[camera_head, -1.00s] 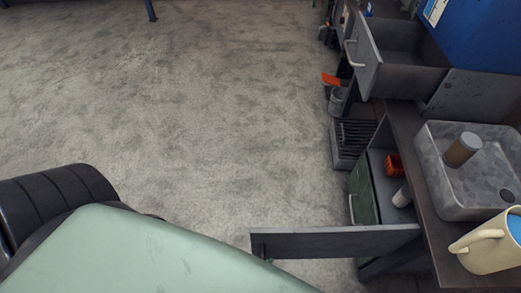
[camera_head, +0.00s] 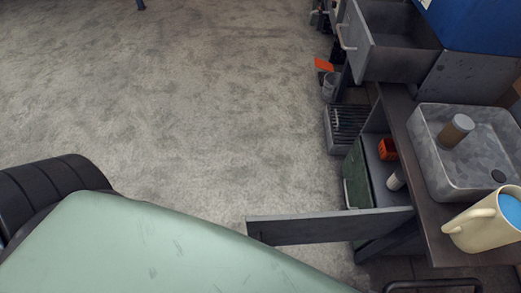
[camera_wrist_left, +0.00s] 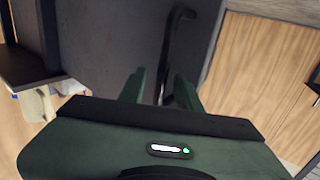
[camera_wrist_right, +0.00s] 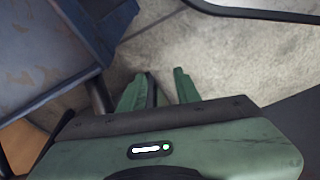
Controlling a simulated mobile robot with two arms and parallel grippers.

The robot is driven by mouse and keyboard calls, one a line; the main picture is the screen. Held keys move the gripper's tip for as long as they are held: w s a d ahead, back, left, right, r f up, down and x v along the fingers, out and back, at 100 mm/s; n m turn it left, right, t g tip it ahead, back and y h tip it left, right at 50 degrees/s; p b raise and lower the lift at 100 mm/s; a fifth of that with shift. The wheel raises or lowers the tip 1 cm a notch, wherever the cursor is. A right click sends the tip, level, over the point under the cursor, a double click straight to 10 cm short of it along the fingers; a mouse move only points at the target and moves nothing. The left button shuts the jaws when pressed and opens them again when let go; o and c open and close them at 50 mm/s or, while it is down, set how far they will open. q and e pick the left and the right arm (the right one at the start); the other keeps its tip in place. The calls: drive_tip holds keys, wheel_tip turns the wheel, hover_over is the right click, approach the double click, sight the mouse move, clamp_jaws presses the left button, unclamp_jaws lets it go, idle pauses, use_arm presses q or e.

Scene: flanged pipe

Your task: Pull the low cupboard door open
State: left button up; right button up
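In the left wrist view a dark grey panel (camera_wrist_left: 100,45), possibly the low cupboard door, carries a black bar handle (camera_wrist_left: 178,45). My left gripper (camera_wrist_left: 160,85) is open, with the lower part of the handle showing between its fingers; contact cannot be told. In the head view a grey panel (camera_head: 330,226) sticks out leftward from the bench; I cannot tell whether it is the same panel. Neither gripper shows in the head view.
The bench (camera_head: 440,235) bears a metal tray (camera_head: 435,165) with a cylinder and a cream mug (camera_head: 480,220). A drawer (camera_head: 390,55) stands open behind. A dark loop (camera_head: 435,284) shows at the bottom right. Carpet (camera_head: 200,110) is clear on the left.

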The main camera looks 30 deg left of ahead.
use_arm(q)
drive_tip(key=s, duration=0.6)
drive_tip(key=shift+s+a, duration=0.15)
drive_tip(key=shift+s, duration=0.25)
use_arm(e)
drive_tip(key=shift+r, duration=0.6)
